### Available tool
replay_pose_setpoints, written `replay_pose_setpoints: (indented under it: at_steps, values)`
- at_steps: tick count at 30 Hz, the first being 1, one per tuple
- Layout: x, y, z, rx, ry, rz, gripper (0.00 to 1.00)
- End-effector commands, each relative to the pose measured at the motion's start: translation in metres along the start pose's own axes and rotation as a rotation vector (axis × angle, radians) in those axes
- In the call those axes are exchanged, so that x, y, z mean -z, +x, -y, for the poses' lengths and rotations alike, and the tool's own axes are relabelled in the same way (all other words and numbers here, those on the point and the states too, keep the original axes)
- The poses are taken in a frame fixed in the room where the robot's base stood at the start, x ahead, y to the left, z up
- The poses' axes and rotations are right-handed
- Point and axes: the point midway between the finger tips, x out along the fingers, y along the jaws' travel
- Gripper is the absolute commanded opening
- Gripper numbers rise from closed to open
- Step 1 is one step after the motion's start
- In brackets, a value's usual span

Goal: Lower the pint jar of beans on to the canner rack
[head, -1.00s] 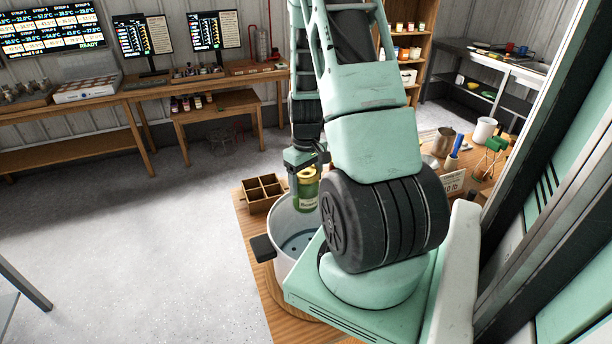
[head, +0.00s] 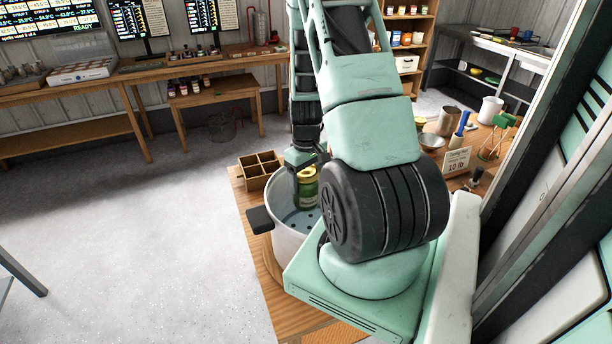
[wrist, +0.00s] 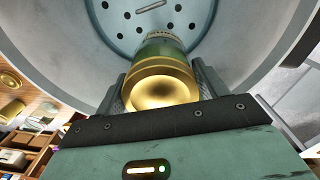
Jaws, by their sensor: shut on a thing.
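The jar of beans (head: 308,188) has a gold lid and green contents. My gripper (head: 306,168) is shut on it near the lid. In the wrist view the jar (wrist: 160,80) hangs between the two fingers (wrist: 162,92), its gold lid toward the camera. The jar is inside the mouth of the white canner pot (head: 290,243). The perforated canner rack (wrist: 190,22) lies below it at the pot's bottom and also shows in the head view (head: 292,220). Whether the jar's base touches the rack cannot be told. My arm hides the pot's right side.
A wooden divided box (head: 258,171) stands behind the pot. The pot's black handle (head: 260,219) sticks out left. A metal cup (head: 446,121), a white mug (head: 490,109) and a sign (head: 457,161) stand on the table at right.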

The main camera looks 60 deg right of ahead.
Motion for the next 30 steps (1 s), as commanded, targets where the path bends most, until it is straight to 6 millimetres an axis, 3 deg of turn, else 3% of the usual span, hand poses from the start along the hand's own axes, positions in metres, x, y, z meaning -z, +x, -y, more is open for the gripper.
replay_pose_setpoints:
  at_steps: [1,18,30]
  values:
    - [0.0,0.01,0.0,-0.001,0.001,-0.001,0.35]
    - [0.001,0.069,0.0,0.0,-0.001,-0.001,0.35]
    - [0.001,0.087,0.0,0.0,0.001,-0.002,0.35]
